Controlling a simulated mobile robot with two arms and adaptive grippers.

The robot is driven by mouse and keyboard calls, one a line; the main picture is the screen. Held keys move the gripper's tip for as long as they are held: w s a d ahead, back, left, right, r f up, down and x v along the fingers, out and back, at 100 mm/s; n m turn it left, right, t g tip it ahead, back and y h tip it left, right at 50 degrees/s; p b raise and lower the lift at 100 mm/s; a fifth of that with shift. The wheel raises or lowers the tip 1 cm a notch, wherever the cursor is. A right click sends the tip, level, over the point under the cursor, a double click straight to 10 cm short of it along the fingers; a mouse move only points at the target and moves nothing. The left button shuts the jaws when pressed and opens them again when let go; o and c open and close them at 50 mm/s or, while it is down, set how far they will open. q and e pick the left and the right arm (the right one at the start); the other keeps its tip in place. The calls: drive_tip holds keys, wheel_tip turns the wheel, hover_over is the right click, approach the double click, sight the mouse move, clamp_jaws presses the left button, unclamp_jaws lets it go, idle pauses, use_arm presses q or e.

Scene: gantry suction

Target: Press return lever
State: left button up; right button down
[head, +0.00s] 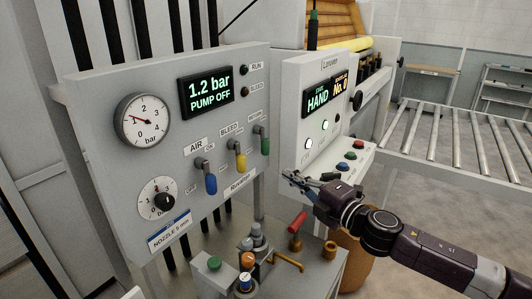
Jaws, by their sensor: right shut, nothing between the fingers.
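A grey control panel (110,107) fills the left and middle of the head view. It carries three levers: a blue one (210,184) under the label AIR, a yellow one (240,162) under BLEED, and a green one (265,141) at the right end. The label above the green lever is small and appears to read RETURN. All three coloured handles hang downward. My right gripper (291,178) comes in from the right, shut and empty. Its tips are below and to the right of the green lever, apart from it in the picture. My left gripper is not in view.
The panel display (206,83) reads 1.2 bar, PUMP OFF. A round gauge (142,121) and a black knob (164,201) sit on the left. A second control box (290,100) stands behind my right gripper. Below are a red handle (297,222) and fittings. A roller conveyor (450,143) lies right.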

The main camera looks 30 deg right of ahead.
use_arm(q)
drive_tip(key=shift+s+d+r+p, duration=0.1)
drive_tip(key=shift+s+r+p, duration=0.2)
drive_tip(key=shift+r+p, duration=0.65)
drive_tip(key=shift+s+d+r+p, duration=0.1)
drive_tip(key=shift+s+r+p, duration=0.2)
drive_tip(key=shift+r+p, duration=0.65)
use_arm(e)
drive_tip(key=w+d, duration=0.2)
drive_tip(key=w, duration=1.1)
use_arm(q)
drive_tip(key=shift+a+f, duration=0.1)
use_arm(e)
drive_tip(key=shift+a, duration=0.2)
